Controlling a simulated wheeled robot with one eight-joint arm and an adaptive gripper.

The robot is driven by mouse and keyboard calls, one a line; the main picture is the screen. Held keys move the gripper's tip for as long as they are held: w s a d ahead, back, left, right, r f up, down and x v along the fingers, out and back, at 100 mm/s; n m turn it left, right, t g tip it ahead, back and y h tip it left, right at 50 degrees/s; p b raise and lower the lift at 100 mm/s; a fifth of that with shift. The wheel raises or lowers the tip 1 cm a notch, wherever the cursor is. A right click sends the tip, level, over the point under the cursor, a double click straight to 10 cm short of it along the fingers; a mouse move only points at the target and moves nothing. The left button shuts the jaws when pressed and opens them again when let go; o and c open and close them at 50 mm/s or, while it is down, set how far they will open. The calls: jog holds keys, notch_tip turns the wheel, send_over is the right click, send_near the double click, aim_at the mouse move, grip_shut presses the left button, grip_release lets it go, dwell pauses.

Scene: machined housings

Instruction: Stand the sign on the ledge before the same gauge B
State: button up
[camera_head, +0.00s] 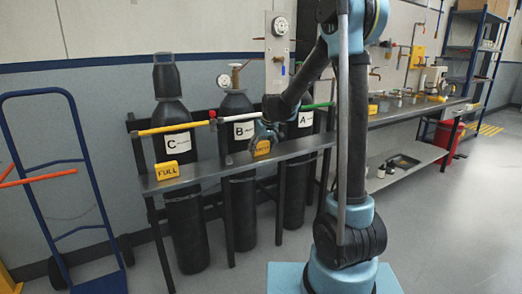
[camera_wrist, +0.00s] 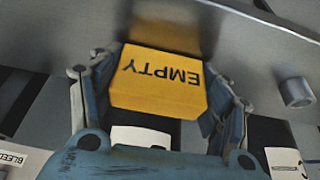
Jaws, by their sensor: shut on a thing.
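My gripper (camera_head: 264,135) is at the ledge, between cylinders B (camera_head: 240,112) and A (camera_head: 302,119). It is shut on a yellow sign (camera_head: 262,149). In the wrist view the sign (camera_wrist: 160,82) reads EMPTY, upside down in the picture, with a finger on either side. The grey ledge (camera_head: 215,160) runs before the cylinders; it also shows behind the sign in the wrist view (camera_wrist: 240,45). I cannot tell if the sign touches it. A round gauge (camera_head: 224,80) sits at the top of cylinder B. A yellow FULL sign (camera_head: 166,171) stands on the ledge before cylinder C (camera_head: 180,143).
A blue hand truck (camera_head: 85,165) with orange bars stands at the left. A panel (camera_head: 279,50) with a dial is behind my arm. A workbench (camera_head: 405,115) with fittings, a red bin (camera_head: 447,132) and blue shelving (camera_head: 480,60) are at the right. Ledge between the signs is clear.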

jog(key=o, duration=1.1)
jog(key=v, duration=1.2)
jog(key=s+d+m, duration=0.2)
jog(key=s+d, duration=0.5)
jog(key=s, duration=0.2)
jog(key=s+d+f+m+h, duration=0.1)
jog(key=s+d+f, duration=0.3)
jog(key=s, duration=0.5)
jog(key=s+d+f+m+g, duration=0.1)
jog(key=s+d+f+m, duration=0.1)
jog(key=s+d+f, duration=0.3)
jog(key=s+d+f+m+h, duration=0.1)
jog(key=s+d+f, duration=0.4)
jog(key=s, duration=0.9)
jog(key=shift+d+f+m+g+h, duration=0.25)
jog(key=shift+f+m+g+h, duration=0.05)
jog(key=shift+f, duration=0.35)
